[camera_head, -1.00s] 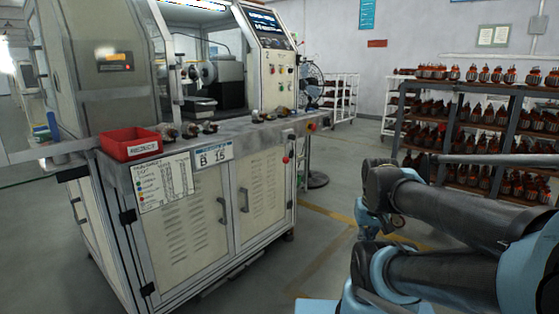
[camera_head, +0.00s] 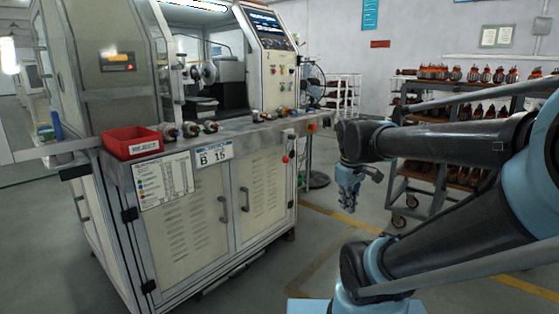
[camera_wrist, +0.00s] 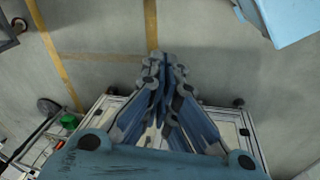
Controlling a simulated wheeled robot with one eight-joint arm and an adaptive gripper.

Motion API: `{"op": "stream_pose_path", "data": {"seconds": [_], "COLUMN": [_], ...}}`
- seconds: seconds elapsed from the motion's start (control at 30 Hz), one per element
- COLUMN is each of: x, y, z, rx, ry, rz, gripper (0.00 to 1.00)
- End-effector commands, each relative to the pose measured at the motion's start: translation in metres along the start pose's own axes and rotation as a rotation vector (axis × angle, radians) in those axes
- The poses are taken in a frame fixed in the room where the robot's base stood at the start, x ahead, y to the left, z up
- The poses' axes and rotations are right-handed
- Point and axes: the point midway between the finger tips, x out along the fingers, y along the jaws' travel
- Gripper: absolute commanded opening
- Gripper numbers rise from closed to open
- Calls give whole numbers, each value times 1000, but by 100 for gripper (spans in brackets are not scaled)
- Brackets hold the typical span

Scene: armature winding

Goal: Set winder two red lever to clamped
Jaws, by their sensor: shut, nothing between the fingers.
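The winder (camera_head: 185,215) is a cream cabinet machine with a panel marked 2. A small red-knobbed lever (camera_head: 286,158) sits on its front face near the right corner, below the worktop edge. Its exact setting is too small to tell. My gripper (camera_head: 348,207) hangs pointing down to the right of the winder, apart from the lever and empty. In the wrist view its blue fingers (camera_wrist: 164,62) are drawn together over bare floor, with part of the winder showing behind them. I cannot make out the lever in the wrist view.
A red reject bin (camera_head: 132,145) stands on the worktop's left end, with several armatures (camera_head: 190,129) beside it. A red button box (camera_head: 312,127) sits at the worktop's right end. A rack (camera_head: 440,178) of armatures stands behind my arm. The floor before the winder is clear.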

Motion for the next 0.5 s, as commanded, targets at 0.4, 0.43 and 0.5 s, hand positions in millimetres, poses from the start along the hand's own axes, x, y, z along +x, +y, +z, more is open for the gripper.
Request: {"op": "stream_pose_path", "data": {"seconds": [0.4,0.43,0.5], "x": [-63,-66,-73], "y": [26,25,23], "z": [-154,-167,-195], "rx": [-846,-907,-1048], "ry": [-30,-33,-43], "rz": [85,91,106], "gripper": [0,0,0]}}
